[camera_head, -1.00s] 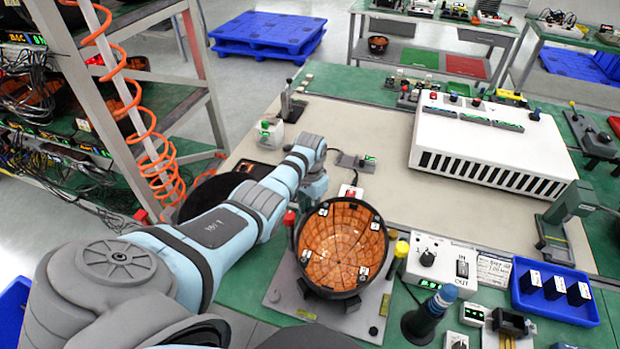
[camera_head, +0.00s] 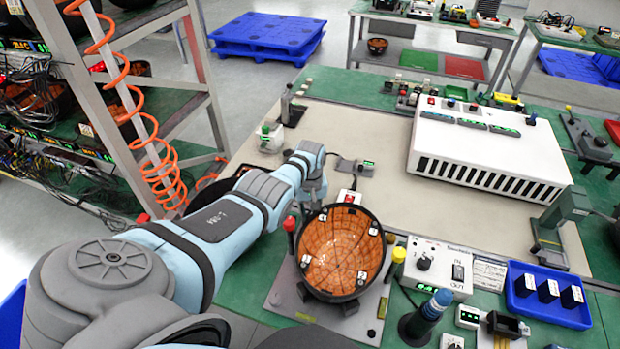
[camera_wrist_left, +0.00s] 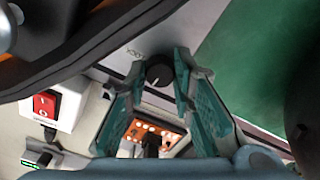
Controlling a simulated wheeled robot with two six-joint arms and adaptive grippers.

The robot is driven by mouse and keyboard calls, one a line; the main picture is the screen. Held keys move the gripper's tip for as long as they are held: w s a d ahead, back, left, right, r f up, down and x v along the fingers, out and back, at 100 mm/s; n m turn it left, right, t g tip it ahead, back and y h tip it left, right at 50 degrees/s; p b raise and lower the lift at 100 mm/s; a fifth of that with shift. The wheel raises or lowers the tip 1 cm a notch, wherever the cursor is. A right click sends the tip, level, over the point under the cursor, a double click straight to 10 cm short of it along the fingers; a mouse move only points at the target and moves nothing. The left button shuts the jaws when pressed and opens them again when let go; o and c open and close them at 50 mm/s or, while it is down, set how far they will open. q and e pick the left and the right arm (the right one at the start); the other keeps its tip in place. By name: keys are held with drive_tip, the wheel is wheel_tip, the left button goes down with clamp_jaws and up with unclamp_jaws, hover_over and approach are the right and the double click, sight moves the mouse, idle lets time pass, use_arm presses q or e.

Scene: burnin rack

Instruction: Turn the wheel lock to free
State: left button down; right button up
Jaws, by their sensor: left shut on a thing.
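A small black knob (camera_wrist_left: 158,74), which I take to be the wheel lock, shows in the left wrist view on a pale plate with small dark lettering beside it. My left gripper (camera_wrist_left: 156,78) is shut on this knob, one teal finger on each side. The knob's pointer direction is hard to read. In the head view my left gripper (camera_head: 314,196) reaches down just behind the round, black-rimmed wheel (camera_head: 335,252) with an orange tiled inside. The arm and wheel hide the knob there. My right gripper is not in view.
The wheel sits on a grey plate (camera_head: 283,292) between a red-topped post (camera_head: 289,226) and a yellow-topped post (camera_head: 398,262). A small red-switch box (camera_head: 348,197) stands close behind the wheel. A white control box (camera_head: 436,268) is to its right. The beige mat behind is mostly clear.

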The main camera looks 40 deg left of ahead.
use_arm(q)
drive_tip(key=shift+w+r+n, duration=0.1)
drive_tip(key=shift+n, duration=0.9)
drive_tip(key=c, duration=1.4)
unclamp_jaws()
drive_tip(key=shift+o, duration=0.2)
drive_tip(key=shift+r, duration=0.5)
wheel_tip(320, 180, up, 11)
drive_tip(key=shift+f, duration=0.1)
